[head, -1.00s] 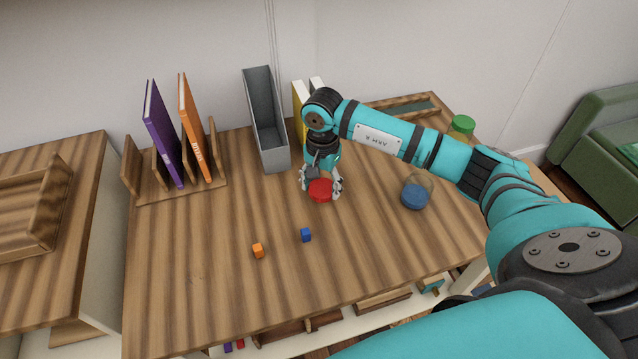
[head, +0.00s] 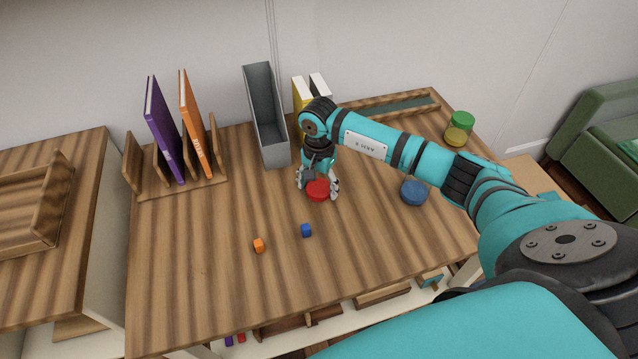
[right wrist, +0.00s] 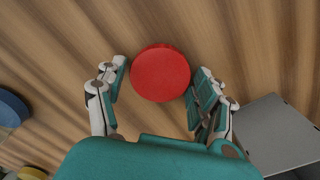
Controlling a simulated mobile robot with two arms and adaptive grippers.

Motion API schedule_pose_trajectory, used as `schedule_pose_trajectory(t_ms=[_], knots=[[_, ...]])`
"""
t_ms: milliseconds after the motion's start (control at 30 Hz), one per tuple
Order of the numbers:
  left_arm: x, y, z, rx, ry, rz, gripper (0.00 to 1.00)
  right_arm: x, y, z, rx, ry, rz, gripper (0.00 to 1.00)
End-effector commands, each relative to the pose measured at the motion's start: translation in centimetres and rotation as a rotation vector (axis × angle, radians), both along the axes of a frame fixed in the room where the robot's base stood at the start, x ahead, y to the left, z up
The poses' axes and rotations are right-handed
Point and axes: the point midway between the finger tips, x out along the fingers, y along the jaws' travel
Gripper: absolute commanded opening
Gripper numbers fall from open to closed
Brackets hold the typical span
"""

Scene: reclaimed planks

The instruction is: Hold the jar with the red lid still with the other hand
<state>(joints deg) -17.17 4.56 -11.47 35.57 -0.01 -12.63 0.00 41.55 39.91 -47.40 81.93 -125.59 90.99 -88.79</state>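The jar with the red lid stands on the plank tabletop; in the head view its red lid (head: 318,190) shows under my right gripper (head: 318,186). In the right wrist view the round red lid (right wrist: 160,72) lies between the two fingers of my right gripper (right wrist: 157,85). The fingers are spread on either side of it. A gap shows at the left finger; the right finger is very close to the lid, and I cannot tell if it touches. The jar's body is hidden beneath the lid. My left gripper is not in view.
A blue-topped jar (head: 414,192) and a green-lidded jar (head: 462,120) stand to the right. A grey file holder (head: 268,140) is behind the gripper. A rack (head: 180,188) holds books at left.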

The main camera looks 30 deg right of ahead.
Motion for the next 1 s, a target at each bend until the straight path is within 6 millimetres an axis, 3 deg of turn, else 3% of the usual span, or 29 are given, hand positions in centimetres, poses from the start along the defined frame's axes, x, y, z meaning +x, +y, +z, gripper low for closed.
schedule_pose_trajectory(t_ms=[67,467,1000], knots=[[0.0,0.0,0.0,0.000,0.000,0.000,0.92,0.0,0.0,0.0,0.000,0.000,0.000,0.82],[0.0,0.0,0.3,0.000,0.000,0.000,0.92,0.1,0.0,0.8,0.000,-0.003,0.000,0.82],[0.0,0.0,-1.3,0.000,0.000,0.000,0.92,0.1,0.0,10.9,-0.001,-0.003,0.000,0.82]])
